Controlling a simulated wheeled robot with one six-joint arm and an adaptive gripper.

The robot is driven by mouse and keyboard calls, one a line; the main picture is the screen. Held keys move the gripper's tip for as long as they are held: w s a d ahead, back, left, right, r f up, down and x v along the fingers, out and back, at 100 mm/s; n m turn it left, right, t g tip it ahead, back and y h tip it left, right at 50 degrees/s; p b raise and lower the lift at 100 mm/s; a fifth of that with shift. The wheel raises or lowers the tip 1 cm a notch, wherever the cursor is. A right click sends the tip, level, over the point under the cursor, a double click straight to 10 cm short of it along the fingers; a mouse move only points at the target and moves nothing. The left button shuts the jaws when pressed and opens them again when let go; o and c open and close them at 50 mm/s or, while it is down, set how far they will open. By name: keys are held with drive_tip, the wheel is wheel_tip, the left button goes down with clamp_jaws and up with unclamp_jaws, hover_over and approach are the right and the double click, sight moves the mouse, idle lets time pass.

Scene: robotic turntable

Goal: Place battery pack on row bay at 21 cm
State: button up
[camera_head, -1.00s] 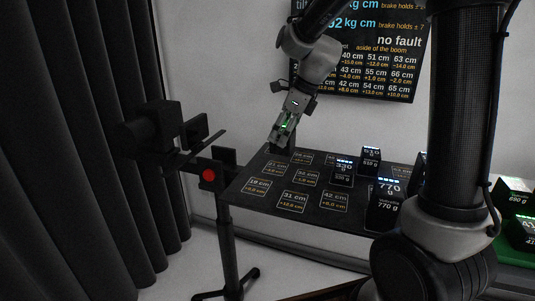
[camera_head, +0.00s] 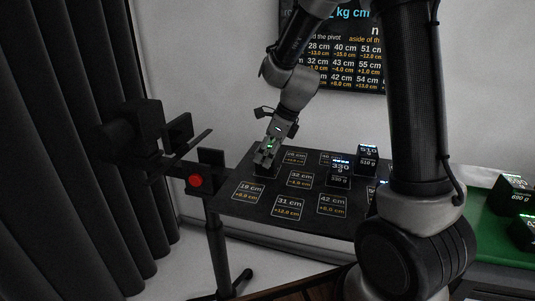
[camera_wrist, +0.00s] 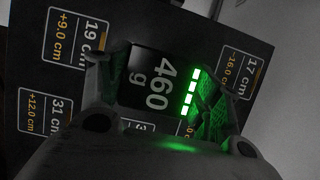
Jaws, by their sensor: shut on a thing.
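The battery pack (camera_wrist: 150,85) in my gripper is a black block marked 460 g with a lit green bar, seen from above in the wrist view. My gripper (camera_head: 266,152) is shut on it, fingers on both sides, over the far left part of the black bay board (camera_head: 238,209). The pack's dark body (camera_head: 261,168) shows below the fingers in the head view. The 21 cm label is hidden, apparently beneath the pack. The 19 cm bay (camera_wrist: 80,38) and 17 cm bay (camera_wrist: 238,65) lie on either side in the wrist view. I cannot tell whether the pack touches the board.
A 330 g pack (camera_head: 339,173) and a 510 g pack (camera_head: 367,159) stand on the board to the right. Bays 32 cm (camera_head: 298,179), 31 cm (camera_head: 288,207) and 42 cm (camera_head: 332,204) are empty. A black stand with a red knob (camera_head: 195,181) adjoins the board's left. More packs sit on a green surface (camera_head: 493,232).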

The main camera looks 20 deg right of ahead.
drive_tip(key=shift+f, duration=0.2)
drive_tip(key=o, duration=1.4)
drive_tip(key=v, duration=1.2)
drive_tip(key=s+d+r+n+h, duration=0.1)
drive_tip(key=s+d+n, duration=0.2)
drive_tip(key=s+n, duration=0.5)
drive_tip(key=s+d+r+n+t+h, duration=0.1)
drive_tip(key=s+d+n, duration=0.3)
drive_tip(key=s+n, duration=0.4)
drive_tip(key=s+d+r+n+h, duration=0.1)
drive_tip(key=s+d+r+n, duration=0.1)
drive_tip(key=s+n, duration=0.6)
drive_tip(key=shift+s+d+r+n+t+h, duration=0.15)
drive_tip(key=shift+d+r+n+t, duration=0.05)
drive_tip(key=shift+d, duration=0.25)
drive_tip(key=shift+s+d+r+n+t+h, duration=0.15)
drive_tip(key=shift+d+r+n+t, duration=0.05)
drive_tip(key=shift+d, duration=0.2)
